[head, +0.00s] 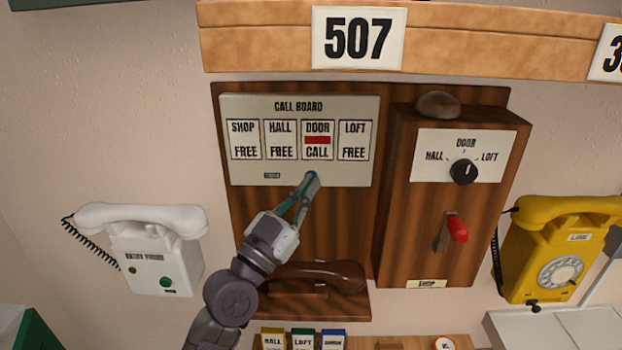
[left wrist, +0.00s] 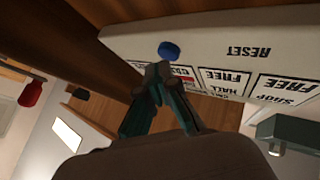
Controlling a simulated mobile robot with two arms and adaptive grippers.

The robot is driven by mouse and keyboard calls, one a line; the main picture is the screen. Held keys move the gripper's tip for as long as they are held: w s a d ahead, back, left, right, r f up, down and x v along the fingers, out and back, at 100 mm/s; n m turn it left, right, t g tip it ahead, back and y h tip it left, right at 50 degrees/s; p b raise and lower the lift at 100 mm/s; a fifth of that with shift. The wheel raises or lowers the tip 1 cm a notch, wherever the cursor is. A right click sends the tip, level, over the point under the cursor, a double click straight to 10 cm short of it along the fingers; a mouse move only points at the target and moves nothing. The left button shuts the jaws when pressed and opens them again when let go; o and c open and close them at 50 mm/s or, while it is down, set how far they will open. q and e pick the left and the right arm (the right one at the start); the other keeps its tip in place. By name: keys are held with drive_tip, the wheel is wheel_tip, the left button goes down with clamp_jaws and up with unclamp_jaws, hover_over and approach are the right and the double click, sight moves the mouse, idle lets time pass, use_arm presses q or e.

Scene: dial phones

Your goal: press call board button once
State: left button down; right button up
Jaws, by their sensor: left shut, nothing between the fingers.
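The cream call board (head: 345,105) is on a wooden panel and has SHOP, HALL, DOOR and LOFT windows. The DOOR window (head: 317,140) shows a red bar and CALL; the others read FREE. A round blue button (left wrist: 169,49) sits on the board's lower edge area, beside the RESET label; in the head view my fingertips largely cover it. My left gripper (head: 311,183) is shut and empty, its tips at the button. In the left wrist view the tips (left wrist: 152,76) appear just short of the button; I cannot tell whether they touch. My right gripper is not in view.
A brown handset (head: 335,275) lies below the board, close to my left wrist. A wooden box (head: 400,220) with a dial knob (head: 464,172) and red lever (head: 456,228) stands right. A white phone (head: 160,255) hangs left, a yellow phone (head: 530,255) far right.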

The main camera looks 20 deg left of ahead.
use_arm(q)
drive_tip(key=shift+w+a, duration=0.1)
drive_tip(key=shift+w, duration=0.35)
idle(0.6)
drive_tip(key=shift+s, duration=0.1)
drive_tip(key=shift+s+d, duration=0.25)
drive_tip(key=shift+s, duration=0.5)
drive_tip(key=s+p, duration=0.1)
drive_tip(key=s, duration=0.1)
drive_tip(key=s+d, duration=0.1)
drive_tip(key=s, duration=0.1)
drive_tip(key=shift+s+d+p, duration=0.15)
drive_tip(key=shift+s+p, duration=0.25)
drive_tip(key=shift+f, duration=0.1)
idle(0.6)
